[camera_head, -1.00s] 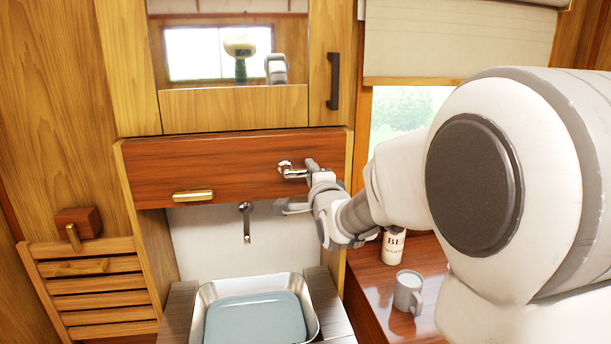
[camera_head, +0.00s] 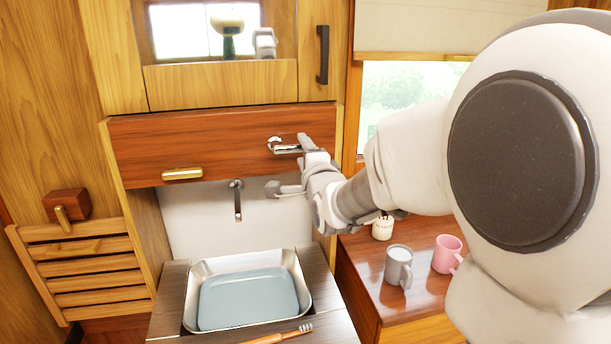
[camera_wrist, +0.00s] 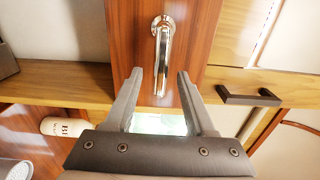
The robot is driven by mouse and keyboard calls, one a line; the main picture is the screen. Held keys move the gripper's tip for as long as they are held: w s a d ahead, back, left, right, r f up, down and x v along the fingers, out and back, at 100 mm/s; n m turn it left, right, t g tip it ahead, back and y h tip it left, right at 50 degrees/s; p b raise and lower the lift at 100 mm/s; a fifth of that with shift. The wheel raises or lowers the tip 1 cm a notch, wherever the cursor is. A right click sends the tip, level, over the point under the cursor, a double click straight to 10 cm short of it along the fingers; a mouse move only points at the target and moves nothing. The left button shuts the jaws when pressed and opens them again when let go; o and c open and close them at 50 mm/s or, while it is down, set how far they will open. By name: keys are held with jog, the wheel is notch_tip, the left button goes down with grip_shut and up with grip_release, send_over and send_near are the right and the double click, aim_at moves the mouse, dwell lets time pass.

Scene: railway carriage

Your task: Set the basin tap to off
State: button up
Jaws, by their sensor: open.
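The basin tap's chrome lever (camera_head: 285,148) sits on the red-brown wooden panel (camera_head: 220,130) above the basin. It points right, roughly level, in the head view. The same lever (camera_wrist: 161,60) shows in the wrist view, running from its round base down toward my gripper. A chrome spout (camera_head: 237,203) hangs below the panel. The steel basin (camera_head: 303,283) stands beneath it, with a blue-grey piece inside. My gripper (camera_head: 288,165) is open at the lever's free end. In the wrist view my gripper (camera_wrist: 160,76) has one finger on each side of the lever's end; contact cannot be told.
A brass handle (camera_head: 183,174) is on the panel's left. A dark handle (camera_head: 322,54) is on the cupboard above. A grey mug (camera_head: 398,266), pink mug (camera_head: 447,254) and white bottle (camera_head: 382,228) stand on the right table. A toothbrush (camera_head: 280,336) lies before the basin.

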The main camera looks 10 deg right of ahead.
jog(key=s+b, duration=0.4)
jog(key=s, duration=1)
jog(key=shift+s, duration=0.35)
jog(key=s+f+n+g+p, duration=0.3)
jog(key=s+n+g, duration=0.3)
jog(key=s+n, duration=0.3)
jog(key=s+f+n+g+p, duration=0.2)
jog(key=s+n+g+p, duration=0.3)
jog(key=s+n, duration=0.4)
jog(key=shift+s+a+f+g, duration=0.15)
jog(key=shift+a+f+g, duration=0.2)
jog(key=shift+g, duration=0.35)
